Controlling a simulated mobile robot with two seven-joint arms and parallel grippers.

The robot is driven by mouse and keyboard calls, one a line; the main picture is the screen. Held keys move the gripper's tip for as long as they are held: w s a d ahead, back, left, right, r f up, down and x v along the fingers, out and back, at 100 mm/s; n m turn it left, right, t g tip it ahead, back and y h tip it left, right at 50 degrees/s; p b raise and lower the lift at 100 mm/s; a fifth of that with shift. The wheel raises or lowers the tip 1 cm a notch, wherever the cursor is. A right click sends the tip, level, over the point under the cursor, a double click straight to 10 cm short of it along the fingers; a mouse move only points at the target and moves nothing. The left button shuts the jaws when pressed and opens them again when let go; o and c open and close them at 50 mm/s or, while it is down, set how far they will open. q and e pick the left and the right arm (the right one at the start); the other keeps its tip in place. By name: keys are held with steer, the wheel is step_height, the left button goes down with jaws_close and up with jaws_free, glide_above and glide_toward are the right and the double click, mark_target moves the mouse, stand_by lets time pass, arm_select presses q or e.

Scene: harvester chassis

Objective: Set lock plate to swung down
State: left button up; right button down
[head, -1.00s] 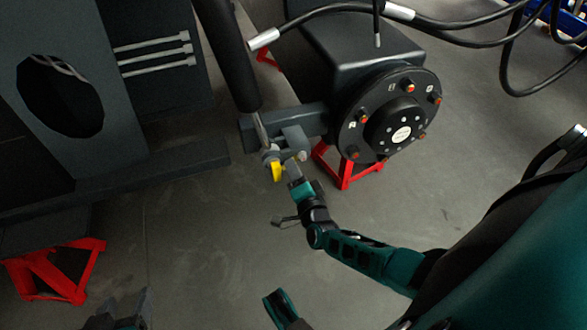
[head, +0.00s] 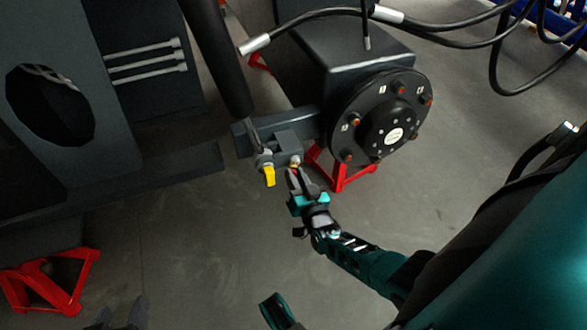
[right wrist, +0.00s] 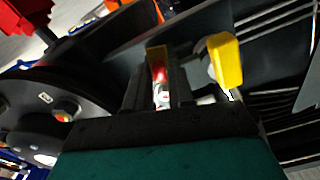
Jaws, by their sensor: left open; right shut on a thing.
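A yellow tab (head: 269,176) hangs down from the pin joint at the cylinder's rod end. It also shows to the right of my fingers in the right wrist view (right wrist: 226,60). A small red and white part (right wrist: 160,72) with a yellow edge sits between my right fingers. I cannot tell for sure which of these is the lock plate. My right gripper (head: 298,174) is shut on the small part, just below the grey bracket and right of the yellow tab, apart from the tab. My left gripper (head: 122,315) is open and empty at the bottom left, partly cut off.
The grey bracket (head: 286,140) joins the beam beside the round black hub (head: 380,116). The black cylinder (head: 215,55) comes down from above. Red stands (head: 352,174) are under the chassis. Black hoses (head: 497,55) loop at the upper right. The floor around my right forearm is clear.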

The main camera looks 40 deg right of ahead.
steer(key=shift+d+n, duration=0.3)
steer(key=shift+n, duration=0.8)
steer(key=c, duration=1.1)
jaws_free()
steer(key=shift+f, duration=0.1)
steer(key=shift+s, duration=0.15)
